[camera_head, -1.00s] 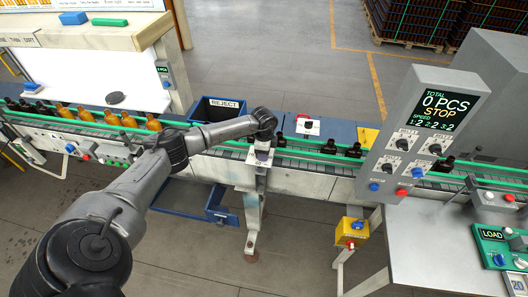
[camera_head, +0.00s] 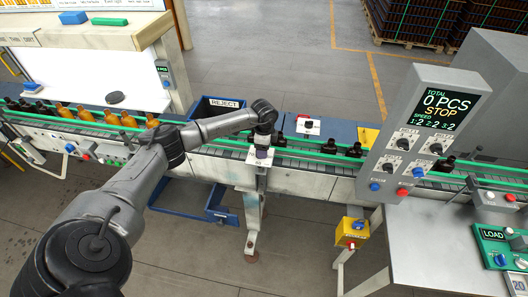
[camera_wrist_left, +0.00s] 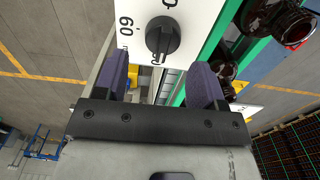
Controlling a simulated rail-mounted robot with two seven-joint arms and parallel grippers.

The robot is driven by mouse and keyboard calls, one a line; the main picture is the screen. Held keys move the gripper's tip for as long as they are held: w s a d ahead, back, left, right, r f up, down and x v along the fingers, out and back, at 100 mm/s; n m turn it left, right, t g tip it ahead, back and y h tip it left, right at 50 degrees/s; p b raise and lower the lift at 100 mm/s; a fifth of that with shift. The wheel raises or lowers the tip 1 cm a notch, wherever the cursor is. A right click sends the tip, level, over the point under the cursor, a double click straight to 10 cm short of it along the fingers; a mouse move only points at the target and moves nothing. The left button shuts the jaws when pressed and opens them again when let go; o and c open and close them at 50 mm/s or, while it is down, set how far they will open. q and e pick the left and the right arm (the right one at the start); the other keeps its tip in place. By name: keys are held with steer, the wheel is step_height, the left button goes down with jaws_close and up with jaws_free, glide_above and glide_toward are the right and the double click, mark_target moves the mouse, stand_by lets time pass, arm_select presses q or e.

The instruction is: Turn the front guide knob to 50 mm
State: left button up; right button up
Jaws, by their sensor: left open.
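The front guide knob (camera_wrist_left: 162,37) is black and round with a raised grip bar, on a white dial plate (camera_wrist_left: 195,22) with black figures; "60" reads beside it, and other marks are partly cut off or covered. In the head view the white plate (camera_head: 254,161) is on the conveyor's near side, and my gripper hides the knob. My left gripper (camera_head: 262,153) points down over this plate. In the left wrist view its two purple-grey fingers (camera_wrist_left: 160,84) are apart with nothing between them, and the knob lies beyond them. My right gripper is not in view.
Green guide rails (camera_head: 210,150) run along the conveyor. Dark bottles (camera_head: 354,150) stand to the right, amber ones (camera_head: 128,120) to the left. A second knob plate (camera_head: 301,130) sits behind the rails. The control panel (camera_head: 415,135) rises at right, the reject bin (camera_head: 222,104) behind.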

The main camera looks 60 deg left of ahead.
arm_select(q)
step_height(320, 180, up, 11)
steer(key=b, duration=0.1)
steer(key=shift+b, duration=0.35)
stand_by(0.6)
